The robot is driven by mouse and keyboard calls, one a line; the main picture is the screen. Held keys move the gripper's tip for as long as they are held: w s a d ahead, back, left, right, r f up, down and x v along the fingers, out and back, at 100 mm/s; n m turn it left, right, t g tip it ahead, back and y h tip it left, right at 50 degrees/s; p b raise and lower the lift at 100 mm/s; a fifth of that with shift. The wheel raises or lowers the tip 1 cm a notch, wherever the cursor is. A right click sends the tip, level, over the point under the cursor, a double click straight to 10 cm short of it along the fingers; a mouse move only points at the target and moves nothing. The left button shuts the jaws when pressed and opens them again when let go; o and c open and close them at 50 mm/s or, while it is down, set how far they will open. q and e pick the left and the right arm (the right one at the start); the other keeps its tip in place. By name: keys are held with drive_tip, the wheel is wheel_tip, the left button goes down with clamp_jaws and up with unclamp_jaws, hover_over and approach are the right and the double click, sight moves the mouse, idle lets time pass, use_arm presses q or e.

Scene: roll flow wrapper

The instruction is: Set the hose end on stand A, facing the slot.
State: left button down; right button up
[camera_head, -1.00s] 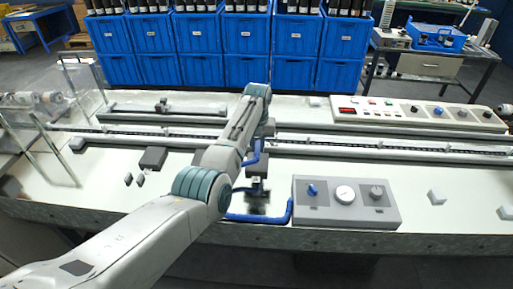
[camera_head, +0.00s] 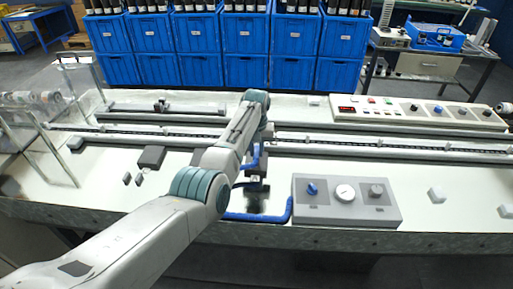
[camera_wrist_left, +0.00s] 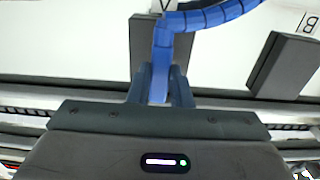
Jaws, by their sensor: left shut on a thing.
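My left gripper (camera_wrist_left: 160,88) is shut on the blue hose end (camera_wrist_left: 159,82) in the left wrist view. The hose (camera_wrist_left: 215,14) curves from the fingers up and to the right. A dark block (camera_wrist_left: 143,45) lies just behind the hose, beside a partly cut-off letter that looks like an upside-down A; it is probably stand A. Hose and fingers hide part of it, so I cannot tell whether they touch. A second dark block (camera_wrist_left: 285,66) stands right, by the letter B. In the head view the hose (camera_head: 262,217) runs along the bench's front; my arm partly hides the gripper. My right gripper is not in view.
A grey control box (camera_head: 347,215) with knobs and a gauge stands right of the hose. A dark block (camera_head: 151,157) and two small pieces lie to the left. A long rail (camera_head: 390,146) crosses the bench behind. The white bench right of the box is mostly clear.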

use_arm(q)
drive_tip(key=shift+f+b, duration=0.3)
drive_tip(key=shift+f, duration=0.5)
drive_tip(key=shift+f, duration=0.35)
drive_tip(key=c, duration=1.2)
unclamp_jaws()
drive_tip(key=shift+c, duration=0.2)
wheel_tip(320, 180, up, 9)
drive_tip(key=shift+r+b, duration=0.2)
drive_tip(key=shift+b, duration=0.6)
drive_tip(key=shift+r, duration=0.7)
drive_tip(key=shift+f, duration=0.1)
